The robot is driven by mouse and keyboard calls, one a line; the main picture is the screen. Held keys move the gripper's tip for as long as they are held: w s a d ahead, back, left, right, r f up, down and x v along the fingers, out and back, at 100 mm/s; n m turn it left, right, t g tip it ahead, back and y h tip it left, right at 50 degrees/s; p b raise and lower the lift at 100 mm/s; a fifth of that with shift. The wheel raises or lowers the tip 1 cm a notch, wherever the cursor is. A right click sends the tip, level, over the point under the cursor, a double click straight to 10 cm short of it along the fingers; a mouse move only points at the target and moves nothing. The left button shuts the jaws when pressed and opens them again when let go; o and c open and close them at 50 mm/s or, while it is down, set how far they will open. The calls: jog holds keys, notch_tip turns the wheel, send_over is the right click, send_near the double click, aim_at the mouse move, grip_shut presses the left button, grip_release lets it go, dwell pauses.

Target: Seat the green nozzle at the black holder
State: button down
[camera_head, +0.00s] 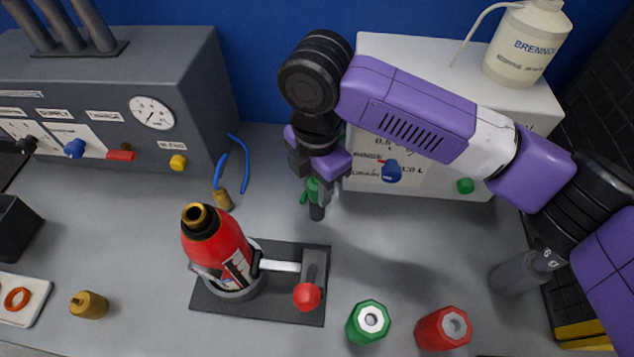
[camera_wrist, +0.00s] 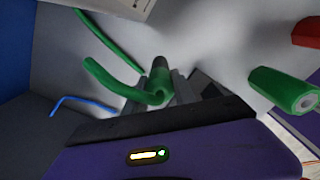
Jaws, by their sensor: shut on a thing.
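The green nozzle (camera_head: 313,189), with a dark tip, is held by my gripper (camera_head: 320,186) above the bench, behind and right of the red extinguisher. In the wrist view the green nozzle (camera_wrist: 153,95) shows a curved green part and a dark end pointing away, between the jaws (camera_wrist: 170,92). My gripper is shut on it. The jaws partly hide it. I cannot tell for sure which part is the black holder; a black open box (camera_head: 14,232) stands at the left edge, cut off by the frame.
The red extinguisher (camera_head: 216,240) stands on a dark plate (camera_head: 283,310) with a red-knobbed clamp. A green hex piece (camera_head: 364,327) and a red one (camera_head: 436,331) lie at front. A gauge panel (camera_head: 190,110) and white tank (camera_head: 440,180) stand behind.

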jog(key=c, duration=0.9)
grip_release()
jog(key=shift+c, duration=0.2)
jog(key=shift+r+b, duration=0.3)
jog(key=shift+r, duration=3.65)
